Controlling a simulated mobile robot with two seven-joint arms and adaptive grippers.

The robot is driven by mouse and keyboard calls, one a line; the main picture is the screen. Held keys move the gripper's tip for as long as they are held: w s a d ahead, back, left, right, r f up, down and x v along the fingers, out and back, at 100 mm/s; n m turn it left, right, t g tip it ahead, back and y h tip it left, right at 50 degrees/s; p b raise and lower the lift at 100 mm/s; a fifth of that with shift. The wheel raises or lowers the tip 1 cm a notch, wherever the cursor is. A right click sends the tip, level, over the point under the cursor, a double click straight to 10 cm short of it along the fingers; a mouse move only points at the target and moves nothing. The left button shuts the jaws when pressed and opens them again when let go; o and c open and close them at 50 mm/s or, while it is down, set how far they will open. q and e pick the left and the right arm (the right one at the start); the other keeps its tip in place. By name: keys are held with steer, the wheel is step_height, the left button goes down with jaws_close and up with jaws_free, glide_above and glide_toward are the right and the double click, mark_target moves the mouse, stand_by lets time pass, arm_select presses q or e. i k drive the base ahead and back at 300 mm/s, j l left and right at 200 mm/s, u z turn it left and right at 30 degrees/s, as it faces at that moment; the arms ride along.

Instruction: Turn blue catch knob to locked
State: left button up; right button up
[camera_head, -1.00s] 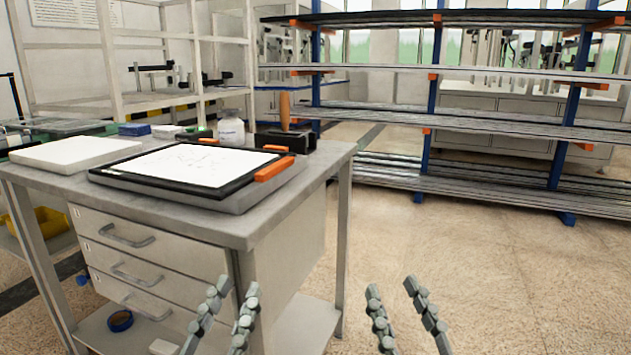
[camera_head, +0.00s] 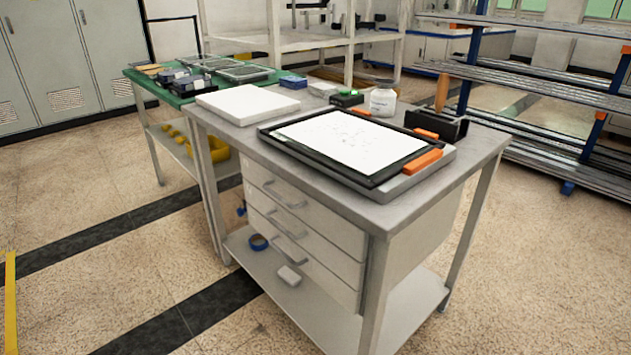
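A small blue part (camera_head: 241,210) shows at the left side of the drawer unit (camera_head: 305,235), under the workbench top. It may be the blue catch knob, but it is too small to tell its shape or whether it is turned to locked. Neither of my grippers is in the head view now.
The grey workbench (camera_head: 480,152) carries a framed white sheet (camera_head: 350,140), a white slab (camera_head: 248,103) and a bottle (camera_head: 383,99). A blue tape roll (camera_head: 258,242) lies on its lower shelf (camera_head: 310,305). A green-topped table (camera_head: 150,78) stands behind left. Floor in front is clear.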

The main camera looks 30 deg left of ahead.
mark_target(241, 212)
steer(key=u, duration=1.2)
steer(key=j+z, duration=0.15)
steer(key=i+l, duration=0.05)
